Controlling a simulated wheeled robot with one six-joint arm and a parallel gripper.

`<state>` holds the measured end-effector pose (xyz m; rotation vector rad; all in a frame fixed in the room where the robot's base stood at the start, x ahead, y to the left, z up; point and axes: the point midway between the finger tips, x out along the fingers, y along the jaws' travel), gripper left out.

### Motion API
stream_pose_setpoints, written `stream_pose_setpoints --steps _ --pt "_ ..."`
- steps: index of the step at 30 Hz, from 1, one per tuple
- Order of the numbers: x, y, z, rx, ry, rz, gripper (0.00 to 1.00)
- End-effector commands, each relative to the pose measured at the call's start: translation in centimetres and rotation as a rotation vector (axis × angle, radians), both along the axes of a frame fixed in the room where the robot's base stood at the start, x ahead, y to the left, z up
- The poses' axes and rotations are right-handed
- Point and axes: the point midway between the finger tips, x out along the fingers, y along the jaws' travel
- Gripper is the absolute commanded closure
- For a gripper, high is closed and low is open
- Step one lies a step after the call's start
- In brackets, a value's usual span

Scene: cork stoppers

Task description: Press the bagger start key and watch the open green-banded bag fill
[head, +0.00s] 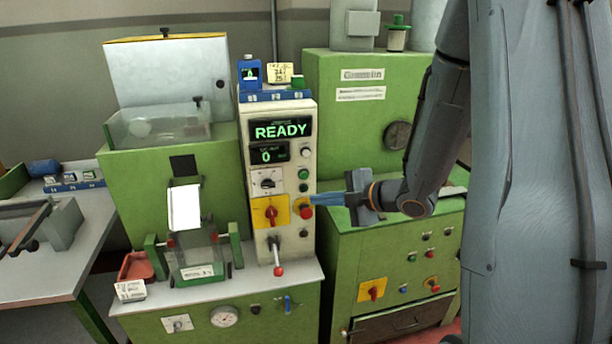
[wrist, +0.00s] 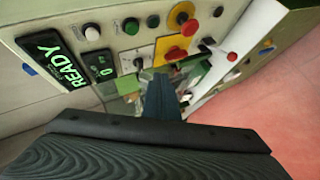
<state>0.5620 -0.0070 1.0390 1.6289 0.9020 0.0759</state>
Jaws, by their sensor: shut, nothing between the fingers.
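The bagger's cream control panel (head: 246,150) shows READY on its green-lit display (head: 282,130) and 0 on the smaller display (head: 267,155). A green button (head: 303,173) is on its right column, below a white button (head: 306,152); it also shows in the wrist view (wrist: 131,26). I cannot read which is the start key. The clear open bag (head: 197,270) with green at its sides hangs below a white chute (head: 184,208) and looks empty. My gripper (head: 316,199) is shut and empty, its blue fingers pointing at the panel's right edge; I cannot tell the gap.
A red mushroom button (head: 305,205) on yellow sits close to my fingertips. A red rotary switch (head: 271,212) and a red-knobbed lever (head: 278,270) are lower on the panel. A green cabinet (head: 345,240) stands right; a red tray (head: 137,267) lies left of the bag.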

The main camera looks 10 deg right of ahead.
Motion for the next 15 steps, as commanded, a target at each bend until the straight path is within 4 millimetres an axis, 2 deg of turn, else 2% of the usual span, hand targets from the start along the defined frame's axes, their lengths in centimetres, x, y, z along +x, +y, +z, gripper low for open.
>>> stream_pose_setpoints --steps 8,15 --pt "1.0 0.0 0.0 -0.001 -0.001 0.0 1.0" --pt "4.1 0.0 -0.1 -0.001 -0.001 0.0 1.0"
